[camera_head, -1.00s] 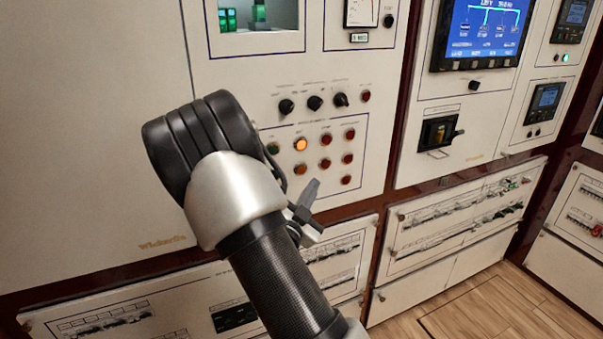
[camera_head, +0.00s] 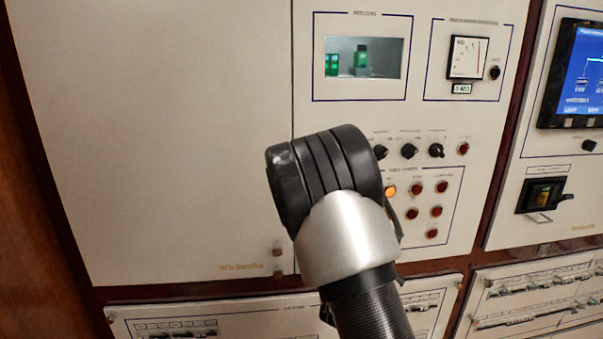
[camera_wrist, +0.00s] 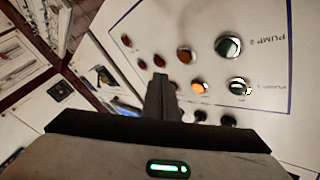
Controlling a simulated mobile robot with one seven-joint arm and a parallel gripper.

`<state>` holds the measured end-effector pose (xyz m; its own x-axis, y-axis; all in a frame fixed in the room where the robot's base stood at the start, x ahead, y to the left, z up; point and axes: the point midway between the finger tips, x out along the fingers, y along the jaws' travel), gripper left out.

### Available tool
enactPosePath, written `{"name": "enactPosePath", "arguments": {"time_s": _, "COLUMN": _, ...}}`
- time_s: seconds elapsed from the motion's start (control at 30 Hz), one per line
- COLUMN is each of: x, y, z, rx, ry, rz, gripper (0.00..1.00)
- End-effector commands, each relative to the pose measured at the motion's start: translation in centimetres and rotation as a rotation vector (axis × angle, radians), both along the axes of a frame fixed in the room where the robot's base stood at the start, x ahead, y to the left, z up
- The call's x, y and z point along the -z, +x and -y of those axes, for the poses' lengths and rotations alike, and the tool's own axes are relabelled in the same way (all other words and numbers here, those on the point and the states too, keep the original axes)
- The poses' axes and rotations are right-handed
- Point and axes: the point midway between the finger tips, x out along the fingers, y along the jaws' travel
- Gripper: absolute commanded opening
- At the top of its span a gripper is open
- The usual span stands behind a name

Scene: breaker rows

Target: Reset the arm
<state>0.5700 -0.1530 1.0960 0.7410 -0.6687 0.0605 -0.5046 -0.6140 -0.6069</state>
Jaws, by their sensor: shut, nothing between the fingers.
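My gripper (camera_wrist: 161,90) shows in the wrist view with its fingers together and nothing between them. It points toward the panel of round buttons and lamps, apart from it as far as I can tell. In the head view my arm stands in front of the cabinet and hides the gripper and part of the button panel. A lit orange lamp (camera_head: 390,191) shows just right of my arm; it also shows in the wrist view (camera_wrist: 198,87). Red buttons (camera_head: 437,211) sit beside and below it. Black rotary knobs (camera_head: 409,150) are in a row above.
A large plain cabinet door (camera_head: 150,130) fills the left. A window with green parts (camera_head: 361,58) and a gauge (camera_head: 467,58) are above the buttons. A blue screen (camera_head: 582,75) and a black rotary switch (camera_head: 542,195) are at right. Lower breaker panels (camera_head: 540,290) run below.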

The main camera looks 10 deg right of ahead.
Motion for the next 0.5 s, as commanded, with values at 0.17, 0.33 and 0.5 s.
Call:
{"name": "enactPosePath", "arguments": {"time_s": 0.17, "x": -2.8, "y": 1.2, "z": -3.1, "rx": -0.153, "ry": 0.218, "rz": -0.183, "gripper": 0.0}}
{"name": "enactPosePath", "arguments": {"time_s": 0.33, "x": -6.8, "y": -0.8, "z": -9.4, "rx": -0.428, "ry": 0.322, "rz": -0.424, "gripper": 0.0}}
{"name": "enactPosePath", "arguments": {"time_s": 0.5, "x": -11.8, "y": -7.3, "z": -15.0, "rx": -0.708, "ry": 0.255, "rz": -0.668, "gripper": 0.0}}
